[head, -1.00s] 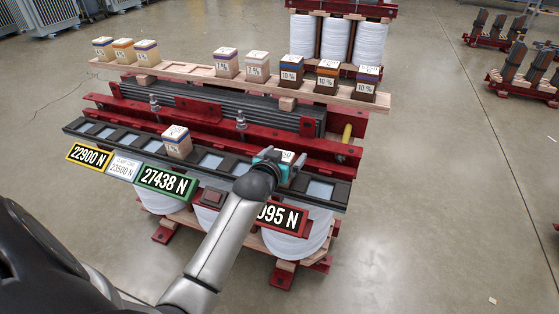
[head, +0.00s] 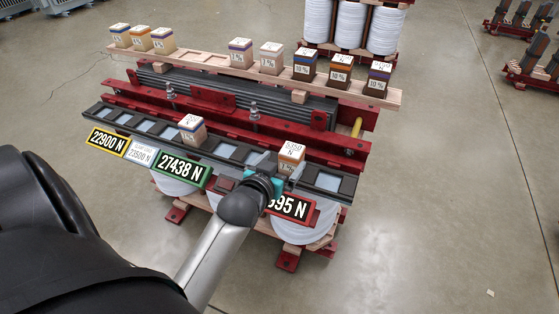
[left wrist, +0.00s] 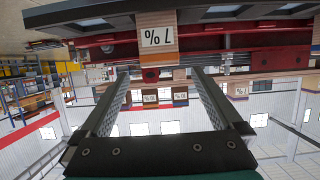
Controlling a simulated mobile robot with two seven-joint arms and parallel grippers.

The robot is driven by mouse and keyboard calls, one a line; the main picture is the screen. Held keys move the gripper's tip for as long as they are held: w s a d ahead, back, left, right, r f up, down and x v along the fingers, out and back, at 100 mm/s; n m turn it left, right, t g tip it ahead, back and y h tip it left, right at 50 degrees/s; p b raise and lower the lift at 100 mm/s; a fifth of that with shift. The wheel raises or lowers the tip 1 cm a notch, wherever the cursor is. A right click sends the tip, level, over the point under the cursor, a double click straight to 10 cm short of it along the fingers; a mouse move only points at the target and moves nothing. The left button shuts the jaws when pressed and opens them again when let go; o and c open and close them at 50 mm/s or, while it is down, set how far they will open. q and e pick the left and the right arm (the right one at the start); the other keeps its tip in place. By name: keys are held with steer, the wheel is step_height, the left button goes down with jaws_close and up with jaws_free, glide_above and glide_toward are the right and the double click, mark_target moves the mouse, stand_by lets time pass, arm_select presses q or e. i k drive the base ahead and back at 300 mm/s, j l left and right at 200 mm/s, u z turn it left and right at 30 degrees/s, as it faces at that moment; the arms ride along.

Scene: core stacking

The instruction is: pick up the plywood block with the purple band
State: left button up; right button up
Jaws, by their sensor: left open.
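A light block with a purple band (head: 240,53) stands on the rear wooden shelf, left of a pinkish block (head: 271,58). A paler block with a purple band (head: 163,41) stands further left; I cannot tell from the grain which is plywood. My left gripper (head: 268,172) is at the front rail, below and left of a light block with an orange band (head: 291,158). In the left wrist view, the open fingers (left wrist: 160,74) have nothing between them; the orange-banded block (left wrist: 157,32) is beyond the tips. My right gripper is not in view.
Dark blocks, one purple-banded (head: 378,79), stand at the shelf's right (head: 397,97). Another light block (head: 193,130) stands on the front rail (head: 328,181). Red beams and upright bolts (head: 254,121) lie between rail and shelf. Number signs (head: 183,169) line the front.

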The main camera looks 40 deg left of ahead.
mark_target(240, 50)
steer(key=u, duration=1.45)
